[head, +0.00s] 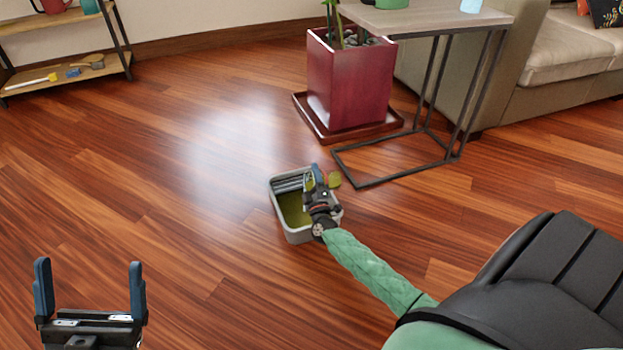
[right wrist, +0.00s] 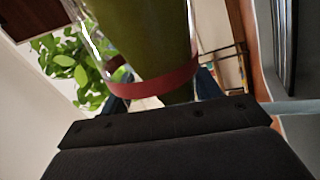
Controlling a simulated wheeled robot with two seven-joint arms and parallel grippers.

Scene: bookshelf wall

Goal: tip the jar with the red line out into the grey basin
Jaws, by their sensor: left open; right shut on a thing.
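The grey basin (head: 300,236) stands on the wooden floor in the middle of the head view, with olive-green stuff inside it. My right gripper (head: 315,179) is over the basin's right side, shut on the jar with the red line. In the head view only a small yellow-green part of the jar (head: 334,179) shows beside the gripper, at the basin's far right corner. In the right wrist view the jar (right wrist: 145,35) looks olive green with a red band between the fingers; its mouth is out of view and its tilt is unclear. My left gripper (head: 89,266) is open and empty at lower left.
A dark red planter (head: 347,85) on a tray and a side table with a thin metal frame (head: 437,20) stand behind the basin. A beige sofa (head: 560,60) is at right, a low shelf (head: 65,75) at far left. The floor left of the basin is clear.

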